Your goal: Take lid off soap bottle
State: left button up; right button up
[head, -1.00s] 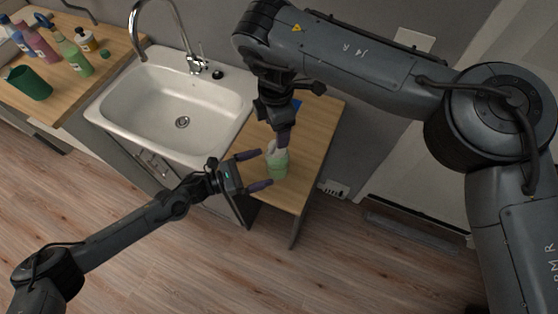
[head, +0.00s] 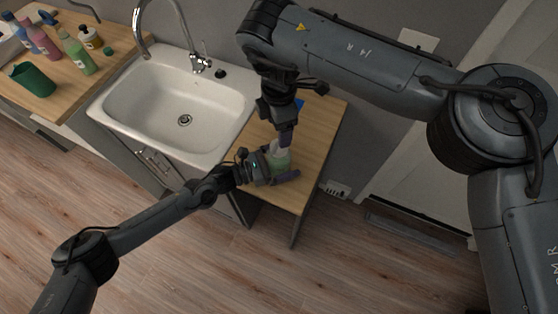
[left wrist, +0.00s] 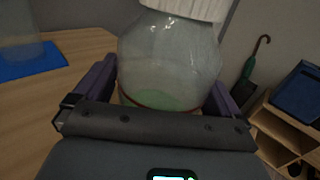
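The soap bottle (head: 281,161) stands upright on the small wooden counter right of the sink. It is clear with pale green liquid. In the left wrist view the bottle (left wrist: 170,60) is close and centred, with a white ribbed lid (left wrist: 190,8) on top. My left gripper (head: 282,168) is open around the bottle's body, one finger on each side; whether they touch it is unclear. My right gripper (head: 285,138) points down just above the bottle top. Its fingers overlap from this angle, so its opening and any contact with the lid are hidden.
The white sink (head: 160,115) is left of the bottle. Several bottles and a green cup (head: 33,79) stand on the far-left counter. A blue mat (left wrist: 30,62) with a clear container lies behind the soap bottle. Open shelving (left wrist: 285,125) shows at right.

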aim_at(279, 159)
pick_arm(q)
jog(key=c, duration=1.4)
grip_shut()
pick_arm(e)
jog(key=m, duration=1.3)
jog(key=shift+f, duration=4)
jog(key=shift+c, duration=0.4)
